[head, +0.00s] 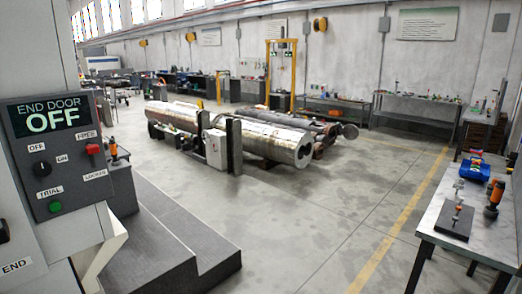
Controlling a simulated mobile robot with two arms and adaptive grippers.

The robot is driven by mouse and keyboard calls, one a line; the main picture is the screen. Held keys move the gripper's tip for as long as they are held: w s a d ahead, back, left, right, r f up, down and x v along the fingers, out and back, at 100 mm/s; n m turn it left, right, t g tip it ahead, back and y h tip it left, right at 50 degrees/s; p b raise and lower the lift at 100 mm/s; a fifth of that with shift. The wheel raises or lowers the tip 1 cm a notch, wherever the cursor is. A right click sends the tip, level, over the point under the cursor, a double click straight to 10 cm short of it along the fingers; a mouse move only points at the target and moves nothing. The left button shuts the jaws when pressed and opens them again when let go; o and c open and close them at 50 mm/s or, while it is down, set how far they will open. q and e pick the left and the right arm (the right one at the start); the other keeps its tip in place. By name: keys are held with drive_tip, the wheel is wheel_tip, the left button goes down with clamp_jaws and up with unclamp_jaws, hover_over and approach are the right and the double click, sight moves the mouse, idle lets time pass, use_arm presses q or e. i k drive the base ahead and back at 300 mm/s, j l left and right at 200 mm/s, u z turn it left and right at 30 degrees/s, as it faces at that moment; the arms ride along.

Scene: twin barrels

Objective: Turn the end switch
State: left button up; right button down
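A dark grey control panel (65,175) fills the left side of the head view. Its screen (48,115) reads "END DOOR OFF". Below it is a black rotary knob (42,169) with OFF and ON labels. A red knob (92,149) sits between FREE and LOCKED labels. A green button (55,207) is under the TRIAL label. A white END label (17,267) is at the lower left, below a black part (3,231) cut off by the picture edge. Neither of my grippers is in view.
Grey steps (165,240) stand right of the panel. Large metal barrels (262,143) lie mid-floor. A workbench (470,215) with tools and a blue bin (473,170) is at the right. The floor between is open, with a yellow line (405,215).

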sight(42, 168)
drive_tip(key=u, duration=1.35)
